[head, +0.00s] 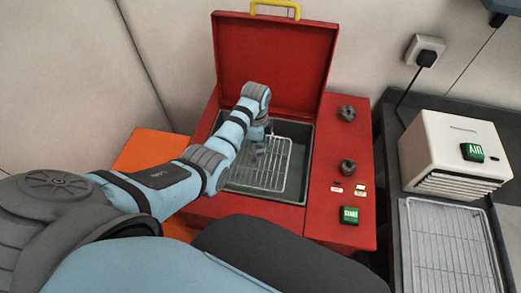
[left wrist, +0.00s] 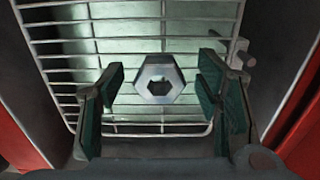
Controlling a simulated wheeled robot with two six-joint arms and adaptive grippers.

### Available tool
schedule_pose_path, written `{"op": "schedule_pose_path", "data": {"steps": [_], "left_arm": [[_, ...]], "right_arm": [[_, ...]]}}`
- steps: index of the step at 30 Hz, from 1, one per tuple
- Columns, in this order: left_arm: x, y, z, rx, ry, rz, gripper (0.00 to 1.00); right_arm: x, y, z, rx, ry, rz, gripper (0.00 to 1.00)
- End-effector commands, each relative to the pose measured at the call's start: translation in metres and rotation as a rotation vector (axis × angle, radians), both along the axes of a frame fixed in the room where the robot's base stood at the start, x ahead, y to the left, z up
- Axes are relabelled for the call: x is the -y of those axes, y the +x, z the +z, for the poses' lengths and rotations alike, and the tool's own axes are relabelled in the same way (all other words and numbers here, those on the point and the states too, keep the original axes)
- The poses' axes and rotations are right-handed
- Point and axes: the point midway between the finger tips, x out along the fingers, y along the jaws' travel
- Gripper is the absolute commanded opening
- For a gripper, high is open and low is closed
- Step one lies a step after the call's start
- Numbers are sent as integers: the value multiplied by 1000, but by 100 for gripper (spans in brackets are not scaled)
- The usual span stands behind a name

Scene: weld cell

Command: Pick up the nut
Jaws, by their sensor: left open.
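The nut (left wrist: 158,72) is a grey metal hexagon with a dark hole. In the left wrist view it lies on the wire rack (left wrist: 80,46), between the two green-padded fingers. My left gripper (head: 261,148) reaches down into the red box's open basin in the head view. The left wrist view shows that gripper (left wrist: 162,86) open, with a gap on either side of the nut. In the head view I cannot make out the nut; the gripper likely covers it. My right gripper is in no view.
The red box (head: 322,225) has a raised lid (head: 275,58), two dark knobs and a green START button (head: 349,215). To the right are a white unit (head: 435,135) with an AIR button and another wire rack (head: 450,250).

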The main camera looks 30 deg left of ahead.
Motion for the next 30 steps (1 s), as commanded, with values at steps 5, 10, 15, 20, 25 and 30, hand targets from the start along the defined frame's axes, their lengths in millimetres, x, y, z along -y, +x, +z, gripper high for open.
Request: {"op": "schedule_pose_path", "data": {"steps": [5, 10, 15, 20, 25, 30], "left_arm": [[0, 0, 2, 0, 0, 0, 33], [0, 0, 2, 0, 0, 0, 6], [0, 0, 2, 0, 0, 0, 0], [1, 0, 4, 0, 0, -1, 0], [2, 1, 18, 1, 0, -5, 0], [7, 4, 39, 3, 0, -14, 0]], "right_arm": [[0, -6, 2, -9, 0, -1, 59], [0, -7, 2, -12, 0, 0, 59], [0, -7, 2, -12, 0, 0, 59], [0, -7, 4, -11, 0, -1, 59], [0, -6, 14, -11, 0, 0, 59], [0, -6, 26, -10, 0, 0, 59]]}}
